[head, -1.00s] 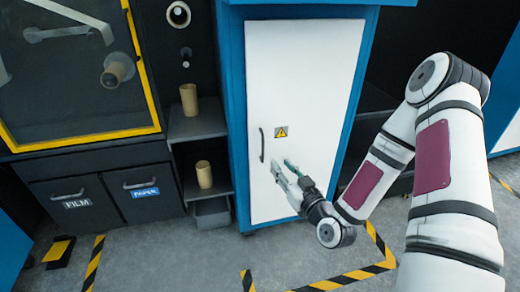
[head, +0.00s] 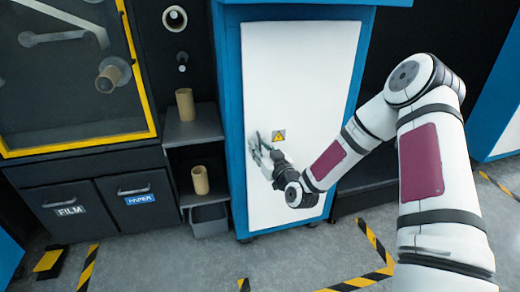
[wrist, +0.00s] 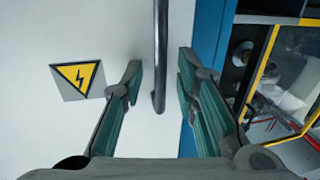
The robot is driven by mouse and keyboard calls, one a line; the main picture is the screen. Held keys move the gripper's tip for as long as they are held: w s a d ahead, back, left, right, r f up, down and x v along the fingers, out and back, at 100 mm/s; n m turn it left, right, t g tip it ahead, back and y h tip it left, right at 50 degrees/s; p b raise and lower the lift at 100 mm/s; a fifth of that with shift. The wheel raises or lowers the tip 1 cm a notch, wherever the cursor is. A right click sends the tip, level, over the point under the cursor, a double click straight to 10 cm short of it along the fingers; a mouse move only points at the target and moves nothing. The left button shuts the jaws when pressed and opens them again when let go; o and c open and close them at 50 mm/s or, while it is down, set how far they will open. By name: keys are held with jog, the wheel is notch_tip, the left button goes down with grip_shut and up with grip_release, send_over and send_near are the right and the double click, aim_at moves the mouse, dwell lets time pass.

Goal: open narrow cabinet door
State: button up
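The narrow cabinet door (head: 300,75) is a tall white panel in a blue frame, and it looks closed. It carries a yellow warning sign (head: 279,136), also in the wrist view (wrist: 78,76). Its grey vertical bar handle (wrist: 160,60) shows in the wrist view, with its lower end between the fingertips. In the head view my gripper hides most of the handle. My gripper (head: 258,150) is at the door's left edge; in the wrist view my gripper (wrist: 160,85) is open, its green-padded fingers on either side of the handle, with gaps to both.
Left of the cabinet are open shelves with cardboard tubes (head: 185,104) and a grey bin (head: 209,220). Further left are a yellow-framed machine window (head: 75,146) and drawers marked FILM (head: 70,211) and PAPER (head: 140,199). The floor in front is clear, with striped tape.

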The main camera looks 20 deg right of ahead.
jog(key=shift+c, duration=0.5)
grip_shut()
